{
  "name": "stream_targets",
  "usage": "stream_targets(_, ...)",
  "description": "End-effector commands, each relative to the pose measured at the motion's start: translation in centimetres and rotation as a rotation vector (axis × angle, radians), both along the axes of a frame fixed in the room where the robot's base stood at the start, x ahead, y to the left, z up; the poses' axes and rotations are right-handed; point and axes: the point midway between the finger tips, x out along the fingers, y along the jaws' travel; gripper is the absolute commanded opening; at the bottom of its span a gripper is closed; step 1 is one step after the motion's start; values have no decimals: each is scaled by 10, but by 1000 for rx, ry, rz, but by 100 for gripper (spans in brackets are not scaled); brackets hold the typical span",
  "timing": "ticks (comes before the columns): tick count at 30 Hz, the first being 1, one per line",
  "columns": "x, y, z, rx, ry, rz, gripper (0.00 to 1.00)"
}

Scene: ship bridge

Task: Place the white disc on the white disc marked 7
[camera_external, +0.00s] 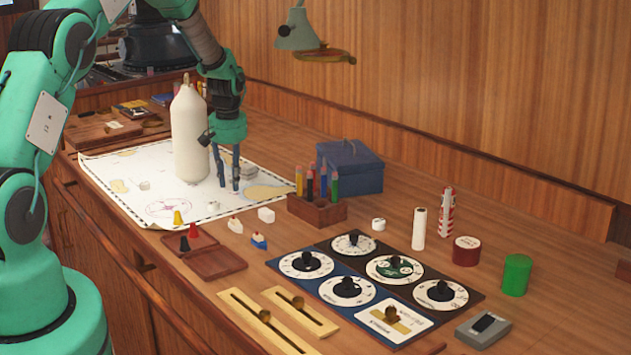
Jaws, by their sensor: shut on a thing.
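My gripper (229,184) points down over the chart (120,182), just right of a tall white bottle (190,135). Its fingertips are low, close to the chart. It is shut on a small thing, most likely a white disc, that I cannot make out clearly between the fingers. Another small white disc-like piece (378,224) stands on the desk beyond the dials. No number, such as 7, is readable on any disc at this size.
A pencil block (317,209) and a blue box (349,166) stand right of the chart. The tall bottle is close beside my fingers.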

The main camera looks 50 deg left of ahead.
Motion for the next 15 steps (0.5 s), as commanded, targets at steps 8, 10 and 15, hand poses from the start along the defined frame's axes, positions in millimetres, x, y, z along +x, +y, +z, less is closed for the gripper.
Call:
stream_targets(8, 0, 0, 0, 0, 0, 0, 2)
stream_targets(10, 0, 0, 0, 0, 0, 0, 2)
stream_targets(15, 2, -4, 0, 0, 0, -1, 2)
